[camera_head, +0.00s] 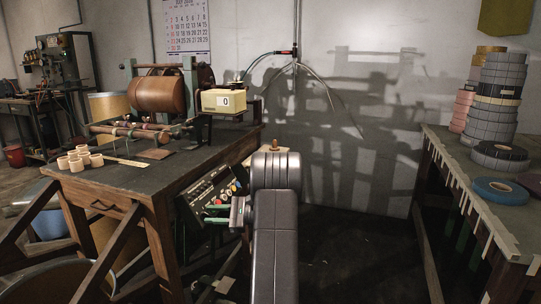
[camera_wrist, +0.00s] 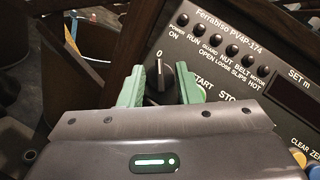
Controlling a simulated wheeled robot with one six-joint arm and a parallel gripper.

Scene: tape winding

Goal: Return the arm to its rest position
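My gripper (camera_wrist: 161,82) has two pale green fingers, standing apart on either side of a black rotary knob (camera_wrist: 158,84) on the control panel. The fingers look open; I cannot tell whether either one touches the knob. The knob sits below a "0" mark, with "ON" to its left. In the head view my arm (camera_head: 274,240) reaches forward and bends left, with my gripper (camera_head: 218,213) at the control panel (camera_head: 207,192) beside the workbench. The fingertips are small and partly hidden there.
The wooden workbench (camera_head: 125,180) at left carries a brown roller (camera_head: 158,93), a counter box reading 0 (camera_head: 223,100) and several small tape cores (camera_head: 80,158). A table (camera_head: 470,190) at right holds tape stacks (camera_head: 497,95) and a blue roll (camera_head: 500,191). Floor between them looks clear.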

